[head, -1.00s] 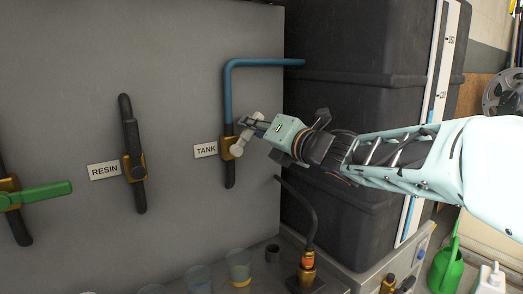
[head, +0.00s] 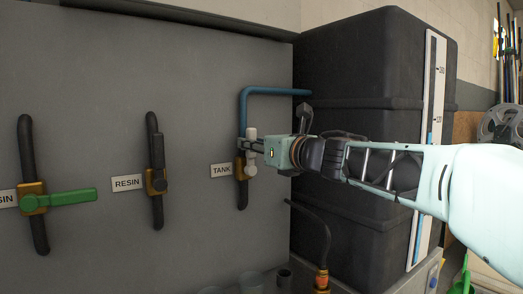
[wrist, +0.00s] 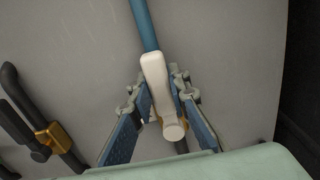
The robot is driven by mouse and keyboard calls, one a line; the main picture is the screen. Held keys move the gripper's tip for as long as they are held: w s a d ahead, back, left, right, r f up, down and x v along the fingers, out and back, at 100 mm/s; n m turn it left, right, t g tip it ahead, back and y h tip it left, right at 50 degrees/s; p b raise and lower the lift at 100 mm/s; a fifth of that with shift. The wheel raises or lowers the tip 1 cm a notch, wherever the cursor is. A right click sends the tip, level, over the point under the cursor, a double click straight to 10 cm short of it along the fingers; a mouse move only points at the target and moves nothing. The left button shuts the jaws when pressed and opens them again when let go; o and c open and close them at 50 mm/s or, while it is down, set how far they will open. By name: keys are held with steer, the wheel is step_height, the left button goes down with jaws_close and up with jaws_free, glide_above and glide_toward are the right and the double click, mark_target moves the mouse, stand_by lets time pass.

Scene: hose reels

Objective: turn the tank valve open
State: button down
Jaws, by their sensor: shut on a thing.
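The tank valve has a white handle (head: 251,146) on a brass body (head: 240,168), beside the TANK label (head: 221,170). The handle stands nearly upright, roughly in line with the blue pipe (head: 243,105) above it. In the wrist view the white handle (wrist: 156,80) lies between the two fingers, its round hub at the lower end. My gripper (head: 246,145) reaches in from the right and is shut on the handle; in the wrist view its fingertips (wrist: 160,84) flank it on both sides. The brass body is mostly hidden behind the handle and fingers.
The RESIN valve (head: 157,180) with a dark upright handle is to the left. Farther left a green handle (head: 73,197) points sideways. A large black tank (head: 365,70) stands behind my arm. Cups and a hose fitting (head: 321,279) are below.

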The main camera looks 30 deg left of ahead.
steer(key=shift+s, duration=0.1)
stand_by(0.4)
steer(key=c, duration=1.8)
jaws_free()
steer(key=v, duration=0.7)
steer(key=shift+s+d, duration=0.15)
steer(key=shift+d, duration=0.1)
